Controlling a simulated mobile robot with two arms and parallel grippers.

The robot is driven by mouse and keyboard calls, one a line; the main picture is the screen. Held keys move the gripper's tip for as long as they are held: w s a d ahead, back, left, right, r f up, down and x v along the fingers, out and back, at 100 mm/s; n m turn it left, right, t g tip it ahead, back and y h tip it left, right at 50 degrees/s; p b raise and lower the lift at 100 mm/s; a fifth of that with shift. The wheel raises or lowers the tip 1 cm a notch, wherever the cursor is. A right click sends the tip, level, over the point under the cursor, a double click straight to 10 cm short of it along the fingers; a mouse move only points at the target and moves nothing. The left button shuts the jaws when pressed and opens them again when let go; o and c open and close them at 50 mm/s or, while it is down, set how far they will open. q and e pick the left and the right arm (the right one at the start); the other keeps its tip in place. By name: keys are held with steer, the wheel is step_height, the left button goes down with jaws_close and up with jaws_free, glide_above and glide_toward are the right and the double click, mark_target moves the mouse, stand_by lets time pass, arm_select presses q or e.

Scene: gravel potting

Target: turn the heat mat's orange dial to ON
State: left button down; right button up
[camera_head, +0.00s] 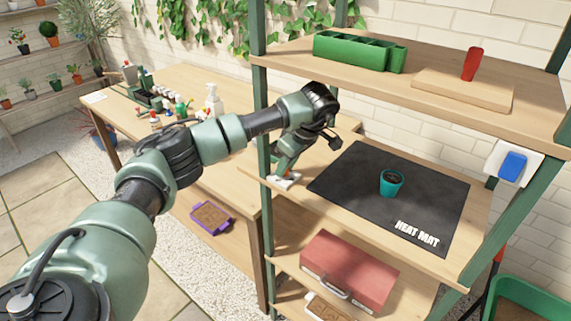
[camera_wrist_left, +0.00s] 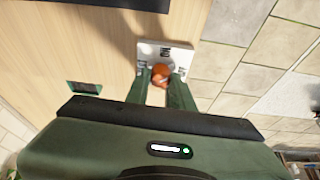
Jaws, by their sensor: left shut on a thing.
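The orange dial (camera_wrist_left: 161,76) sits on a white plate (camera_wrist_left: 175,56) at the edge of the wooden shelf. Lettering that seems to read ON, upside down, shows on the plate beyond the dial; which way the dial points I cannot tell. My left gripper (camera_wrist_left: 160,88) is shut on the dial, one finger on each side. In the head view my left gripper (camera_head: 284,172) reaches down to the white plate (camera_head: 287,183) at the shelf's left front corner, and the dial is hidden there. The black heat mat (camera_head: 350,178) lies right of it. My right gripper is not in view.
A teal pot (camera_head: 391,183) with dark fill stands on the mat. A green shelf post (camera_head: 264,150) rises close beside my left forearm. The upper shelf (camera_head: 390,92) overhangs, holding a green divided tray (camera_head: 350,50). A red toolbox (camera_head: 348,272) sits below.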

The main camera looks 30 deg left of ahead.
arm_select(q)
steer(key=n, duration=0.2)
steer(key=n+g, duration=0.1)
steer(key=n, duration=0.1)
steer(key=shift+w+r+n+g+p, duration=0.2)
steer(key=shift+n+g+p, duration=0.1)
steer(key=shift+n+p, duration=0.1)
steer(key=n, duration=0.2)
steer(key=n+g+h, duration=0.1)
steer(key=n, duration=0.1)
steer(key=shift+w+a+n+g, duration=0.1)
steer(key=shift+n+g, duration=0.2)
steer(key=c, duration=1.5)
jaws_free()
steer(key=shift+f, duration=0.1)
